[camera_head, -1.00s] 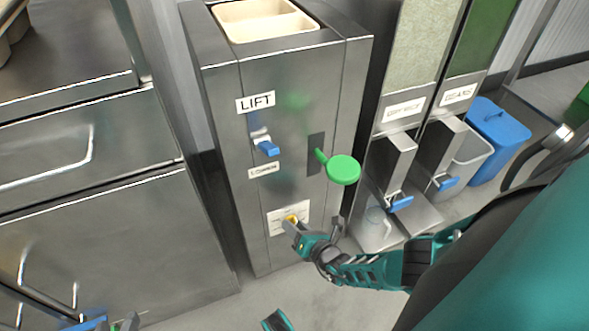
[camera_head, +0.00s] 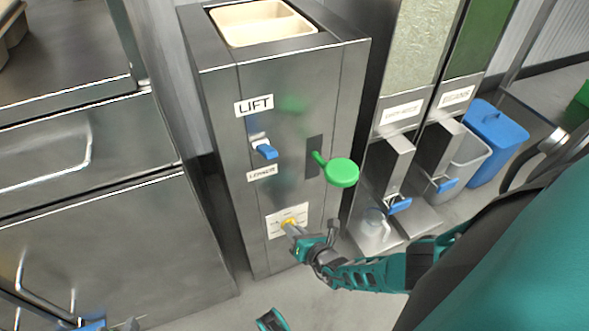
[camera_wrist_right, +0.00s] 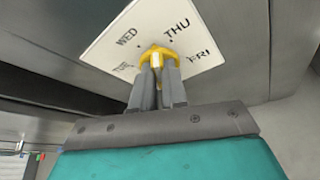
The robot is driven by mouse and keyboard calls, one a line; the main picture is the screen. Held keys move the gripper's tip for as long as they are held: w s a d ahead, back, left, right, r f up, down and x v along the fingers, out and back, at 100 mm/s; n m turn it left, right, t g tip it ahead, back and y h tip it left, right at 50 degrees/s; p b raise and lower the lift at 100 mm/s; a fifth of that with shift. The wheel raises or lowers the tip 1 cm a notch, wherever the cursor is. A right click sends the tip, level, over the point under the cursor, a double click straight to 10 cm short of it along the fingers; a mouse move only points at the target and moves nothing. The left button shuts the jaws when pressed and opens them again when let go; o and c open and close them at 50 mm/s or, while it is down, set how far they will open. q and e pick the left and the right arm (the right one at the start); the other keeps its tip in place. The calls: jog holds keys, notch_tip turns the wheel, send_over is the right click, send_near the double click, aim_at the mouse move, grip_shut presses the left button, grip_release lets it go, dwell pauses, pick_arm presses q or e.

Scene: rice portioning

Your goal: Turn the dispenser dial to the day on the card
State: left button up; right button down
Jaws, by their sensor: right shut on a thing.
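The dial (camera_head: 289,223) is a small yellow knob low on the front of the steel dispenser (camera_head: 222,130). It sits on a white plate (camera_head: 274,222). In the right wrist view, the plate (camera_wrist_right: 150,20) shows the words TUE, WED, THU and FRI around the yellow dial (camera_wrist_right: 172,53). My right gripper (camera_head: 293,229) is shut on the dial, and its two grey fingers (camera_wrist_right: 157,85) hide part of it. I cannot tell which day the dial points at. I see no day card in these frames.
A blue lever (camera_head: 266,152) under the LIFT label and a green round handle (camera_head: 342,173) stick out above the dial. To the right are chutes with blue levers (camera_head: 400,205) and a blue bin (camera_head: 497,138). Steel drawers (camera_head: 80,235) stand on the left.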

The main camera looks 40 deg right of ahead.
dwell(0.3)
jog(key=c, duration=1.2)
grip_release()
jog(key=shift+o, duration=0.2)
